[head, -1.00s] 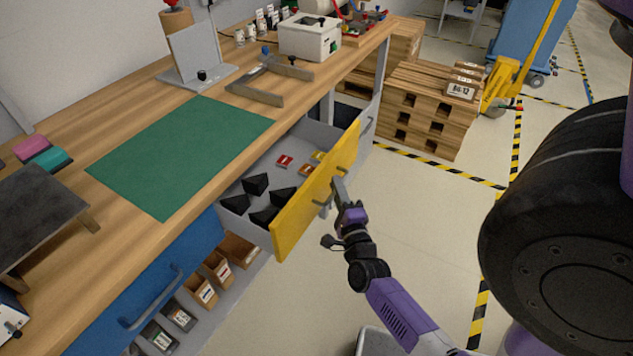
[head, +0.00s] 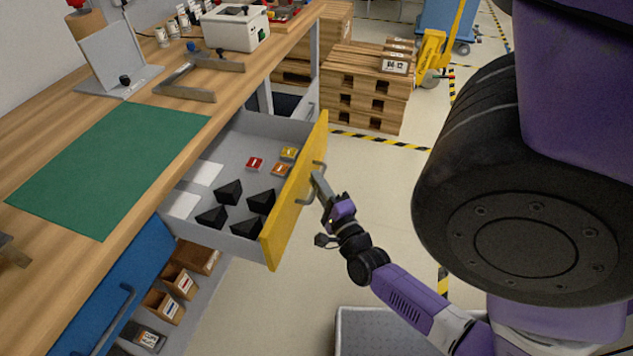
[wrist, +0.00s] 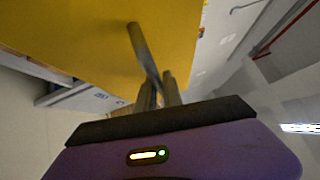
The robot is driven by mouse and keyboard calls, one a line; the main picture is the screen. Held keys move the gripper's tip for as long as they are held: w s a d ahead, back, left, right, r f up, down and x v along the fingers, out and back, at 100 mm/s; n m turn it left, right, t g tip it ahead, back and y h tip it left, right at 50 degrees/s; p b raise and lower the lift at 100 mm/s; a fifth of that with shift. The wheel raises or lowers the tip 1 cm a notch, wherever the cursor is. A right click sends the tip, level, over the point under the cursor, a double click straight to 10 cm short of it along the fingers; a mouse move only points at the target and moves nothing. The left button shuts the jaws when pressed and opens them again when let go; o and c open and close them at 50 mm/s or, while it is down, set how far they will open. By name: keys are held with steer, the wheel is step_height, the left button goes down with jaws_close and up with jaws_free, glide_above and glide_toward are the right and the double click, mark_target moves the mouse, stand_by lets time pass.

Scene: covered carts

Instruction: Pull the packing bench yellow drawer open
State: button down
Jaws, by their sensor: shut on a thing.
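The yellow drawer (head: 295,194) of the packing bench is pulled well out. Its grey inside shows black wedge-shaped pieces, small red, orange and yellow blocks, and white squares. My gripper (head: 318,186) is at the outer side of the yellow front, shut on the drawer's bar handle (head: 309,199). In the wrist view the yellow front (wrist: 90,40) fills the upper left, and the grey handle (wrist: 143,50) runs down between the fingertips of my gripper (wrist: 158,90). The exact grip on the bar is partly hidden by the fingers.
The wooden bench top (head: 225,95) holds a green mat (head: 105,165), a grey bracket and a white box (head: 235,28). A blue drawer (head: 120,280) is shut below. Stacked pallets (head: 365,88) stand behind. A grey bin (head: 385,335) stands at the front.

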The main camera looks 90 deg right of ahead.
steer(key=c, duration=1.8)
jaws_free()
steer(key=shift+o, duration=0.2)
steer(key=shift+a, duration=0.1)
steer(key=v, duration=0.7)
steer(key=shift+s+a+b, duration=0.15)
steer(key=shift+a+b, duration=0.1)
steer(key=shift+b, duration=0.15)
steer(key=shift+f, duration=0.15)
steer(key=w+a+r+n+t+y+p, duration=0.1)
steer(key=a+r+n+y, duration=0.3)
steer(key=a+n, duration=0.6)
steer(key=w+a+r+n+t+y+p, duration=0.1)
steer(key=a+r+n+y, duration=0.4)
steer(key=a+n, duration=0.5)
steer(key=w+a+r+n+t+y+p, duration=0.1)
steer(key=w+a+r+n+t+y, duration=0.1)
steer(key=a+r+n+y, duration=0.2)
steer(key=a+n+y, duration=0.3)
steer(key=a+n, duration=0.3)
steer(key=n, duration=0.1)
steer(key=shift+w+r+t+y, duration=0.3)
steer(key=shift+w+t, duration=0.1)
